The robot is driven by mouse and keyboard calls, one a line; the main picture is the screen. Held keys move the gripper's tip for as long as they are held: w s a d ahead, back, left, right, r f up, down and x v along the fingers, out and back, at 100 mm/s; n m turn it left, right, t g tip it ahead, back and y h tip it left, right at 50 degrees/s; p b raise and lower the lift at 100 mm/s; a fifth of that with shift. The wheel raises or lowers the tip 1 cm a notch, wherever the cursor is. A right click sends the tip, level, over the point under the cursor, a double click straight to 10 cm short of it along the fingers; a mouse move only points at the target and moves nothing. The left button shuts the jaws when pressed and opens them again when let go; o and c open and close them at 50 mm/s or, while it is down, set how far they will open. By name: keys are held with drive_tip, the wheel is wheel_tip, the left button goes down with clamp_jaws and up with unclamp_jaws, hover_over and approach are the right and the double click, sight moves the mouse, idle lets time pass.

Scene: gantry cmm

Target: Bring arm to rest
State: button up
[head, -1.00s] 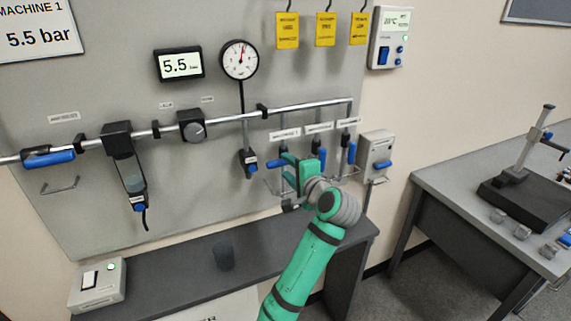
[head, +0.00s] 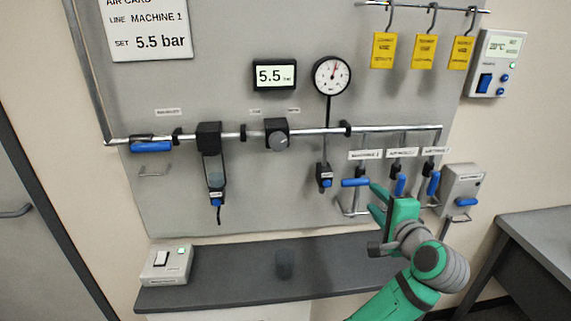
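My green arm reaches up from the lower right in the head view. My gripper (head: 372,201) is in front of the lower right of the grey wall panel, with its two green fingers apart and nothing seen between them. A blue valve handle (head: 355,183) under the MACHINE 1 label lies level, just left of and above the upper fingertip. Whether they touch cannot be told. Two more blue handles, the middle one (head: 400,185) and the right one (head: 434,183), stand nearly upright behind and right of the gripper.
A grey box with a blue handle (head: 462,190) is right of my gripper. A table (head: 540,228) stands at far right.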

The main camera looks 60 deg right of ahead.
drive_tip(key=shift+w, duration=0.1)
drive_tip(key=w+a+f+n+y, duration=0.1)
drive_tip(key=w+a+f+n, duration=0.4)
drive_tip(key=w+a+f, duration=0.55)
drive_tip(key=w+a+f+n+y, duration=0.1)
drive_tip(key=w+a+f+n, duration=0.6)
drive_tip(key=f, duration=0.6)
drive_tip(key=a+f+n+t+y, duration=0.1)
drive_tip(key=a+f+n+t, duration=0.2)
drive_tip(key=a, duration=0.7)
drive_tip(key=a+f+n+y, duration=0.25)
drive_tip(key=a+f, duration=0.25)
drive_tip(key=a, duration=0.5)
drive_tip(key=s+a+n+t+y, duration=0.1)
drive_tip(key=s+a+n+y, duration=0.1)
drive_tip(key=s+a, duration=0.3)
drive_tip(key=s+a+n+t+y, duration=0.1)
drive_tip(key=s+a+n, duration=0.4)
drive_tip(key=a, duration=0.8)
drive_tip(key=s+a+n+y, duration=0.4)
drive_tip(key=s+a, duration=0.2)
drive_tip(key=a, duration=0.3)
drive_tip(key=shift+s+r+t, duration=0.35)
drive_tip(key=shift+r+t, duration=0.05)
drive_tip(key=shift+r, duration=0.05)
drive_tip(key=shift+c, duration=0.9)
